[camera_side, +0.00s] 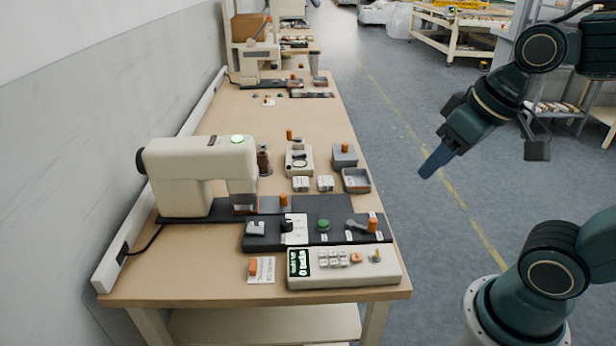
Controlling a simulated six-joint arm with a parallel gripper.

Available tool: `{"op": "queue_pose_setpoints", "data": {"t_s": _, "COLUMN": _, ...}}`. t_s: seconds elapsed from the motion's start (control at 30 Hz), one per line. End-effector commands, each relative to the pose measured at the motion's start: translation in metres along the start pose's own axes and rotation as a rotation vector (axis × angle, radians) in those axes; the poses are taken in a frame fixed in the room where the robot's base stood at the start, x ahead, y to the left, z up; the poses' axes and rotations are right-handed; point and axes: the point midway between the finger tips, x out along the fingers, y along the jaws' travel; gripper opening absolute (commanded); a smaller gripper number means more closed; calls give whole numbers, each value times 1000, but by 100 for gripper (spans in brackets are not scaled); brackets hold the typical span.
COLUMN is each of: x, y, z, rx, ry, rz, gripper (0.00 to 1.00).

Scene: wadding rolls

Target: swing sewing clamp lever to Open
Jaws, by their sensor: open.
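A cream sewing machine (200,165) stands at the left of the table. A dark control block (262,242) lies in front of it, with a black knob (287,226), a green button (323,226) and a grey lever with an orange grip (372,225) at its right end. Another orange-topped piece (283,200) stands beside the sewing head. I cannot tell from labels which one is the clamp lever, nor read its position. My gripper (428,172) is open and empty, in the air right of the table, apart from all of these.
A cream keypad box (344,281) with a small screen sits at the table's front. Grey trays (356,181), white blocks (301,184) and a cream device (299,160) stand behind the control block. A wall runs along the left. The air between my gripper and the table is clear.

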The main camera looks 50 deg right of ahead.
Motion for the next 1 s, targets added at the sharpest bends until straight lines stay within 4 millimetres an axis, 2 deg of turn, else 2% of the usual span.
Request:
{"op": "queue_pose_setpoints", "data": {"t_s": 0.27, "x": 29, "y": 11, "z": -31, "rx": 175, "ry": -106, "rz": 35, "gripper": 42}}
{"op": "queue_pose_setpoints", "data": {"t_s": 0.53, "x": 67, "y": 27, "z": -57, "rx": 354, "ry": -206, "rz": 78, "gripper": 42}}
{"op": "queue_pose_setpoints", "data": {"t_s": 1.0, "x": 149, "y": 62, "z": -80, "rx": 650, "ry": -365, "rz": 167, "gripper": 42}}
